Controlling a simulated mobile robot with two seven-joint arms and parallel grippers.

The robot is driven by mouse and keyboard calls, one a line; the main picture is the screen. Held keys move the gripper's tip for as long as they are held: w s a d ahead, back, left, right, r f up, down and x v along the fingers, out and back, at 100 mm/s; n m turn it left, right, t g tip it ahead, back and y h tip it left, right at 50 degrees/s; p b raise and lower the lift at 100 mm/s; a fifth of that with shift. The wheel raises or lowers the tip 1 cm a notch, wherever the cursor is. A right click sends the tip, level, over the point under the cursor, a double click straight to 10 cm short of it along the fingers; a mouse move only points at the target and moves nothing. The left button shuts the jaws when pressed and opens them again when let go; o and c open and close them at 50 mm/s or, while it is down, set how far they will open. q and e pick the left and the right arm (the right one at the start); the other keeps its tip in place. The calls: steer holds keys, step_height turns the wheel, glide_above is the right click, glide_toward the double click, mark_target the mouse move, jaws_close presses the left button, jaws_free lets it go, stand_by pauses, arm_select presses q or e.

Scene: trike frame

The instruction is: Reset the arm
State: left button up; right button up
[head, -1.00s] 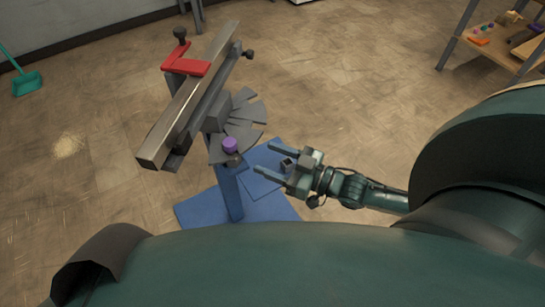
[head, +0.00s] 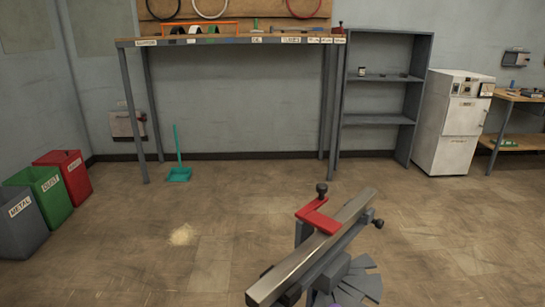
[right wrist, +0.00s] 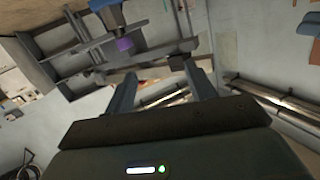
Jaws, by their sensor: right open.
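My right gripper (right wrist: 164,84) shows in the right wrist view with its two fingers apart and nothing between them. Neither arm shows in the head view. The vise-like stand (head: 335,262) is at the bottom of the head view. It carries a long metal bar (head: 312,255) set at a slant, with a red clamp (head: 318,216) over it. A purple knob (right wrist: 124,44) shows beyond the fingers in the right wrist view, apart from them.
A tall workbench (head: 235,41) stands against the back wall, beside a grey shelf (head: 384,77) and a white cabinet (head: 456,122). Metal, green and red bins (head: 45,183) stand at left. A teal dustpan (head: 179,174) is on the floor. Floor around the stand is open.

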arm_select(q)
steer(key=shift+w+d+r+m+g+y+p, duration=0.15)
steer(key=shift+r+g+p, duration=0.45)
steer(key=shift+p, duration=2.45)
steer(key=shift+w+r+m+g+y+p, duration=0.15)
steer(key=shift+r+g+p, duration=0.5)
steer(key=shift+p, duration=2.35)
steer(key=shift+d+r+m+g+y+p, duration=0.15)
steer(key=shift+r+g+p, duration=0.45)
steer(key=shift+p, duration=2.45)
arm_select(e)
step_height(320, 180, up, 6)
steer(key=s+d+g+h, duration=0.1)
steer(key=g+h, duration=0.2)
steer(key=g, duration=0.1)
steer(key=shift+s+f+m, duration=0.15)
steer(key=shift+s+m, duration=0.15)
